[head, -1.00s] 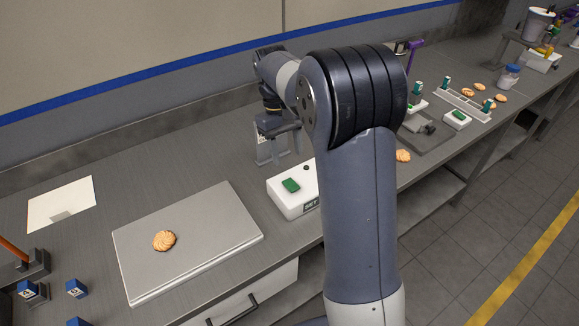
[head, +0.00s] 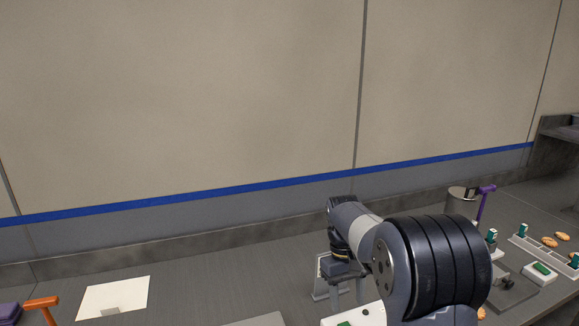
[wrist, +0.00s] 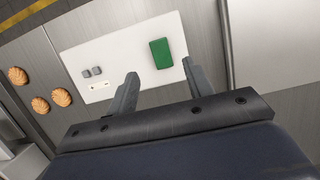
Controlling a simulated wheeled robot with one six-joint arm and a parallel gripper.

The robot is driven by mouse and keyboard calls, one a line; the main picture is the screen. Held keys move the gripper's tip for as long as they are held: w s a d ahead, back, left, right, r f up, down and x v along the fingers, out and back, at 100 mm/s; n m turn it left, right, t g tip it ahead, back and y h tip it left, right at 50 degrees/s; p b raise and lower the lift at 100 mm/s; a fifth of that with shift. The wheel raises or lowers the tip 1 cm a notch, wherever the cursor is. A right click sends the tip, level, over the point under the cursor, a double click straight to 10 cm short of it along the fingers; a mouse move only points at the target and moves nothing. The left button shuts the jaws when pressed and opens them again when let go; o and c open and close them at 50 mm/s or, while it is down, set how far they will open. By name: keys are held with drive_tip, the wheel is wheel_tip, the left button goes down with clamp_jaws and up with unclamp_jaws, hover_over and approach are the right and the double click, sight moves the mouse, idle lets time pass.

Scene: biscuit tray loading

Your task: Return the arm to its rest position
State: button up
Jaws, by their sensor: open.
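My arm (head: 432,262) is bent over the bench at the lower right of the head view, its wrist hanging down toward the bench top. In the wrist view my gripper (wrist: 160,70) is open, with its two fingers apart and nothing between them. Beyond the fingertips lies a white panel (wrist: 125,42) with a green block or pad (wrist: 161,53) and two small grey squares on it. The fingers appear over the panel's near edge; the height above it cannot be told. In the head view the fingers are hard to make out.
In the wrist view several biscuits (wrist: 61,97) lie at the left. In the head view, a white card (head: 114,297) and orange-handled tool (head: 41,302) are at left, a metal canister (head: 461,199) and a compartment tray (head: 545,257) at right.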

sight(349, 325)
drive_tip(key=x, duration=0.8)
drive_tip(key=shift+s+t+y+b, duration=0.15)
drive_tip(key=shift+t+y+b, duration=0.15)
drive_tip(key=shift+t+b, duration=0.4)
drive_tip(key=shift+r+g+p, duration=0.3)
drive_tip(key=shift+p, duration=0.1)
